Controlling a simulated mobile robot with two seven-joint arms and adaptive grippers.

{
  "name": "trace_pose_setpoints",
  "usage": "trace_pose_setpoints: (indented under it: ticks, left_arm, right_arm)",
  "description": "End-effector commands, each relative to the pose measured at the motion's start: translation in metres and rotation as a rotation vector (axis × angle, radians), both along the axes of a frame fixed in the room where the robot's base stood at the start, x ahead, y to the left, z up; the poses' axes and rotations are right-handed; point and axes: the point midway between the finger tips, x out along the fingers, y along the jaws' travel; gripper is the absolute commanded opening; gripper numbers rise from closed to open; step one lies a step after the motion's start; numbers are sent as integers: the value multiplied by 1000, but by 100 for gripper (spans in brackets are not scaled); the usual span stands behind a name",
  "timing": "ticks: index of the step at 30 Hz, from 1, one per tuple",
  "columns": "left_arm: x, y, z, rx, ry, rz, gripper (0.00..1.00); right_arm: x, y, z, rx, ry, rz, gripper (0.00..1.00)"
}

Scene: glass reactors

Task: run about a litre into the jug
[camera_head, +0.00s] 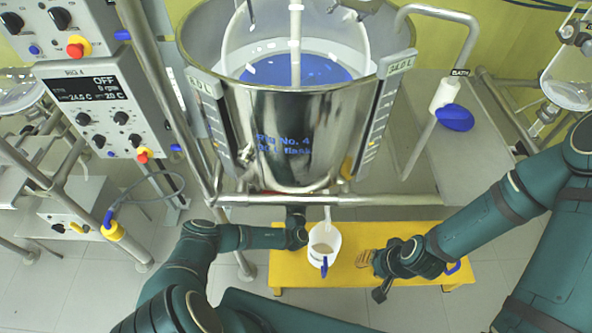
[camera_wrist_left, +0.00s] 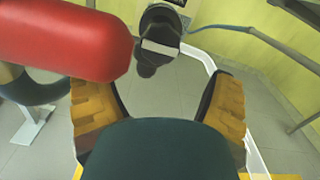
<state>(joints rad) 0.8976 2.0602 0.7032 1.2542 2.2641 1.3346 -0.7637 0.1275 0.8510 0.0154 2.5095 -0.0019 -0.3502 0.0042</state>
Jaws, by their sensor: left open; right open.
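The white jug (camera_head: 322,231) with a blue handle stands on a yellow platform (camera_head: 290,278). A pale outlet pipe (camera_head: 327,213) comes down over its mouth from the steel vessel (camera_head: 230,125) marked Rig No. 4. I cannot tell how much is in the jug. My right gripper (camera_head: 366,258) is open, just right of the jug and apart from it. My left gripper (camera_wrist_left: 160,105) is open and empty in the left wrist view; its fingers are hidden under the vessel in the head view. A red rounded handle (camera_wrist_left: 65,38) is close by its left finger, beside a dark fitting (camera_wrist_left: 160,35).
A steel rail (camera_head: 390,199) crosses in front of the vessel above my left forearm. The control box (camera_head: 95,105) at left reads OFF. A bath pipe with a blue knob (camera_head: 454,117) stands at right. Blue liquid (camera_head: 295,70) shows inside the vessel.

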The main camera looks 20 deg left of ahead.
Motion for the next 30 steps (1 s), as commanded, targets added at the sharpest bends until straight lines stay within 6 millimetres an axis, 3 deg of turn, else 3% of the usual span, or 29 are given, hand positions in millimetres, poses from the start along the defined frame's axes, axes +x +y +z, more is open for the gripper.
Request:
trace_pose_setpoints:
  ticks: [6, 12, 18, 27, 29, 30]
  left_arm:
    - [42, 12, -2, 1, -2, 1, 84]
    - [70, 20, -2, 0, -1, -1, 84]
    - [83, 24, -1, -1, 0, -1, 84]
    - [85, 24, 0, -1, 0, -1, 84]
    - [85, 24, 0, -1, 0, -1, 66]
    - [85, 24, 0, -1, 0, -1, 52]
  right_arm:
    - [2, 0, -12, -1, -5, -1, 34]
    - [4, 0, -20, -1, -9, -1, 34]
    - [5, 0, -23, -2, -11, -2, 34]
    - [5, 0, -23, -2, -12, -2, 34]
    - [5, 0, -23, -2, -12, -2, 34]
    - [5, 0, -23, -2, -12, -2, 34]
